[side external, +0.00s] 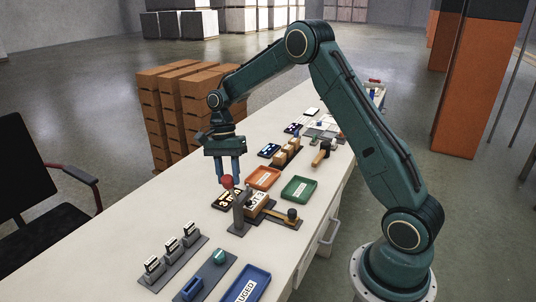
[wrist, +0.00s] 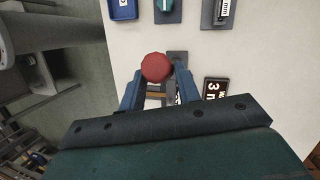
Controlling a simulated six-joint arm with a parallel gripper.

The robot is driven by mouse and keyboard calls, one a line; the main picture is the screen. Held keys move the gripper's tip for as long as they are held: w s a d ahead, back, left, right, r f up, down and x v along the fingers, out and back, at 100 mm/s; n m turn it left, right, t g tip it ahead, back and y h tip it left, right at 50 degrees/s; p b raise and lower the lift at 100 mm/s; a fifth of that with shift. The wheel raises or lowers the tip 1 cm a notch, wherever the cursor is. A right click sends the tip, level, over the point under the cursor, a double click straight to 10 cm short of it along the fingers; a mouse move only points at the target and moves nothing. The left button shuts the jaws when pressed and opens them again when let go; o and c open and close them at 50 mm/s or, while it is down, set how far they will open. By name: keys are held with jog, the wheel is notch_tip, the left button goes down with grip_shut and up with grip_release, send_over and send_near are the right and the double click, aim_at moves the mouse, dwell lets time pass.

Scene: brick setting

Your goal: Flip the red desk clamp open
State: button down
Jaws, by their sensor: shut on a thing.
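The red desk clamp shows as a round red knob (side external: 227,182) at the top of a grey upright (side external: 239,213), standing on the white table. My gripper (side external: 228,178) points down over the clamp, with its blue fingers at the knob. In the wrist view the knob (wrist: 157,67) lies between the tips of my gripper (wrist: 159,78), and the fingers are shut on it. A brown block with white lettering (side external: 257,202) sits just right of the upright. The clamp's lower parts are partly hidden by my fingers and gripper body in the wrist view.
An orange tray (side external: 277,178) and a green tray (side external: 311,190) lie behind the clamp. A dark sign with lettering (side external: 226,199) is close to its left. A blue tray (side external: 236,287) and a grey rack with upright pieces (side external: 154,267) stand nearer the front.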

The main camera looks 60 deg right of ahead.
jog(key=shift+s+d+f, duration=0.1)
jog(key=shift+d, duration=0.95)
jog(key=shift+s+d+f, duration=0.1)
jog(key=shift+d, duration=0.9)
jog(key=shift+a, duration=0.1)
jog(key=c, duration=1)
grip_release()
jog(key=shift+c, duration=0.2)
jog(key=shift+r, duration=0.1)
jog(key=shift+w+r, duration=0.1)
jog(key=shift+w, duration=0.05)
jog(key=v, duration=0.7)
jog(key=shift+r, duration=0.1)
jog(key=shift+r, duration=0.1)
